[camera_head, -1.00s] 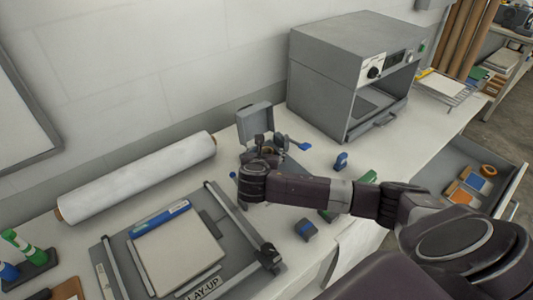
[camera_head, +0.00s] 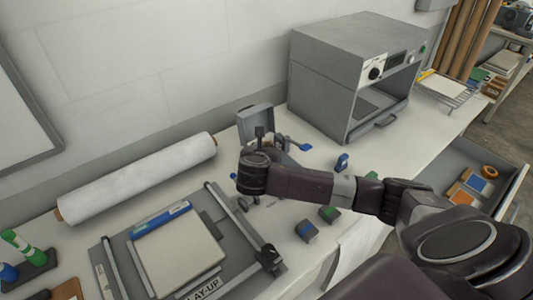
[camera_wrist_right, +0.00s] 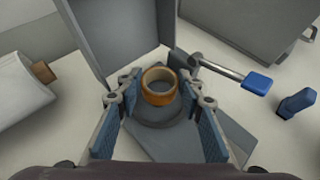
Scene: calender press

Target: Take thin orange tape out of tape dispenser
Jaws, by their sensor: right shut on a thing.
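The tape dispenser is a grey unit with a raised grey lid (camera_head: 255,122) and a blue-handled lever (camera_head: 299,145). It stands between the roller and the oven, and my right arm partly hides it. In the right wrist view the orange tape (camera_wrist_right: 160,97) is a ring over the dispenser's round grey seat. My right gripper (camera_wrist_right: 158,88) is over the dispenser, its fingertips on both sides of the tape, shut on it. Whether the tape is clear of the seat I cannot tell. The head view also shows my right gripper (camera_head: 264,142). My left gripper is not in view.
The grey oven (camera_head: 350,75) stands behind and to the right. A white roll (camera_head: 140,178) and the lay-up board (camera_head: 176,250) lie to the left. Small blocks (camera_head: 306,230) stand in front of my right arm. An open drawer (camera_head: 480,178) is at the right.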

